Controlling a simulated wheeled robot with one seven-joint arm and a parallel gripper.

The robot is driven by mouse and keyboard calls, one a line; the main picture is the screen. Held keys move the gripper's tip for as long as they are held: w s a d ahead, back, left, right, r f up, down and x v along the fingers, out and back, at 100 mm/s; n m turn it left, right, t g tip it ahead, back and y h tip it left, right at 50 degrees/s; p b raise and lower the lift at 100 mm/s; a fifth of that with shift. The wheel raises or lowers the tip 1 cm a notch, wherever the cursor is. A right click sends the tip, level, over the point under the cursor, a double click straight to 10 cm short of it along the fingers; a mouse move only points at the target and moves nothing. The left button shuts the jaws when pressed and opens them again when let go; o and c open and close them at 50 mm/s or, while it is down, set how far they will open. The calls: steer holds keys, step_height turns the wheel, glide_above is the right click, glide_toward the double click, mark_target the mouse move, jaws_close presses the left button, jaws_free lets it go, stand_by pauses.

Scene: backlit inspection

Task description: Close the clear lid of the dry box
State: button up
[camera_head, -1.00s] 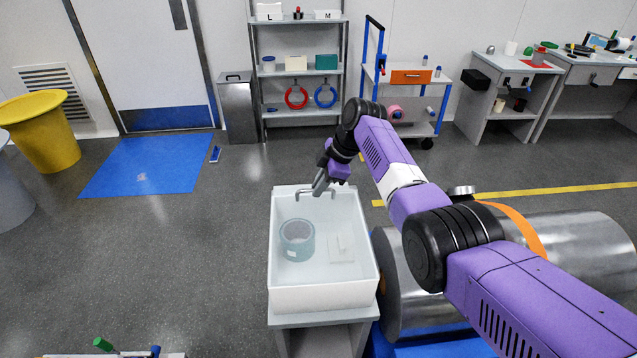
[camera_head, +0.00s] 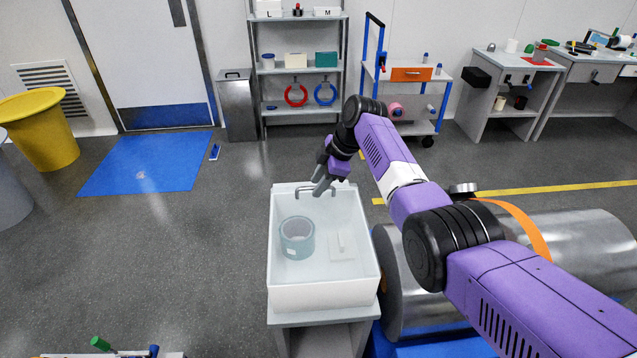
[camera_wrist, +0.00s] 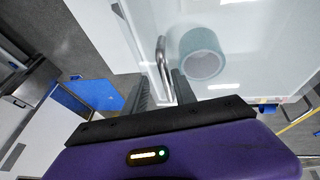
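The dry box (camera_head: 322,297) is a white open-topped tub with a clear lid (camera_head: 300,208) over it, its contents looking hazy through the lid. I cannot tell whether the lid lies flush on the rim. A grey metal handle (camera_head: 303,189) is at the lid's far edge. My gripper (camera_head: 318,190) reaches down to this handle from behind. In the wrist view my gripper (camera_wrist: 161,92) is open, with one finger on each side of the handle (camera_wrist: 162,62). Whether a finger touches it is unclear. A teal roll (camera_head: 297,238) and a small white block (camera_head: 342,246) are inside the box.
The box stands on a grey stand (camera_head: 325,320). A large metal cylinder (camera_head: 590,245) with an orange band lies close on the right. A blue mat (camera_head: 150,163), a bin (camera_head: 237,105) and a shelf (camera_head: 300,72) are farther back. Floor left of the box is clear.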

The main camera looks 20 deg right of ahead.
steer(key=v, duration=0.7)
steer(key=shift+r, duration=0.35)
steer(key=shift+s+d, duration=0.1)
steer(key=shift+d, duration=0.05)
